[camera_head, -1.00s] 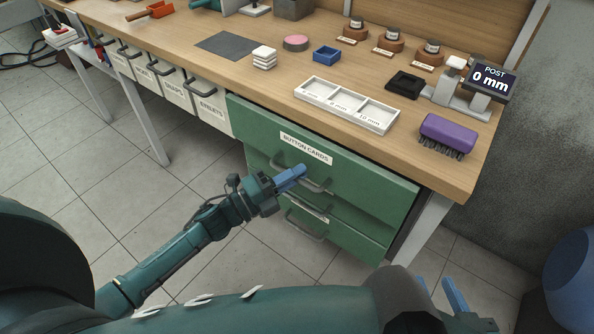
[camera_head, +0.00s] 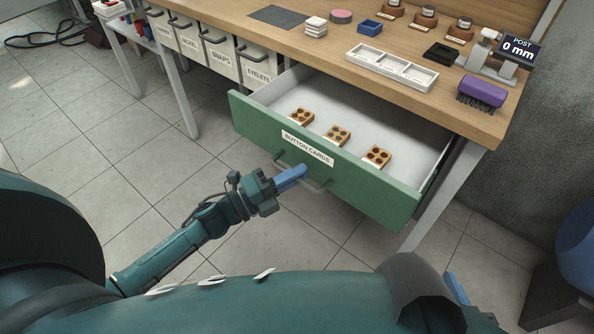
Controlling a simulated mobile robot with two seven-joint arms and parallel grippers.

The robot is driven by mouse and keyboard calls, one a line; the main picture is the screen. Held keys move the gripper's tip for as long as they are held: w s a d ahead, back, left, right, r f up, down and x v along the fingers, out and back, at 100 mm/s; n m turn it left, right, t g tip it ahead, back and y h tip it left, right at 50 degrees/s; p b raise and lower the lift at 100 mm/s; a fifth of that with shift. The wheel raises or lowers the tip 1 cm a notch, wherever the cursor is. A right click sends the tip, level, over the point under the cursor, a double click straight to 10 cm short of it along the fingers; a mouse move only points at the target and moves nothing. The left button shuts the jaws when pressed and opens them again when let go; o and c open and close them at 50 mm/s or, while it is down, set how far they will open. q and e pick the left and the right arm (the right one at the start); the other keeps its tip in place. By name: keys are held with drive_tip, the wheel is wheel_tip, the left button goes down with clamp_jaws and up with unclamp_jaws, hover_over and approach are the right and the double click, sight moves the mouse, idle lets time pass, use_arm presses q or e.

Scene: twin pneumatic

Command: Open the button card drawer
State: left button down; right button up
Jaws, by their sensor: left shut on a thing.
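The green button card drawer (camera_head: 352,178) is pulled well out from under the bench, and its white inside shows. A label reading "BUTTON CARDS" (camera_head: 308,147) is on its front. Three button cards (camera_head: 302,117), (camera_head: 337,135), (camera_head: 376,156) lie inside in a slanting row. My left gripper (camera_head: 291,178) is at the drawer's grey handle (camera_head: 317,184), its blue fingers shut on the bar. My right gripper (camera_head: 456,289) shows only partly at the bottom right, with one blue finger visible, away from the drawer.
The wooden bench (camera_head: 482,128) carries a white three-part tray (camera_head: 391,69), a blue box (camera_head: 370,27), a purple brush (camera_head: 482,91) and a "0 mm" display (camera_head: 518,48). Labelled white drawers (camera_head: 222,55) hang at left. Tiled floor is clear before the drawer.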

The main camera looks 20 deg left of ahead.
use_arm(q)
drive_tip(key=shift+s+a, duration=0.15)
drive_tip(key=shift+s, duration=0.15)
use_arm(e)
drive_tip(key=shift+s, duration=0.1)
use_arm(q)
drive_tip(key=c, duration=1.5)
unclamp_jaws()
use_arm(e)
drive_tip(key=shift+s+f, duration=0.1)
drive_tip(key=shift+f, duration=0.05)
use_arm(q)
drive_tip(key=v, duration=1.3)
use_arm(e)
drive_tip(key=shift+s, duration=0.1)
drive_tip(key=shift+d, duration=0.1)
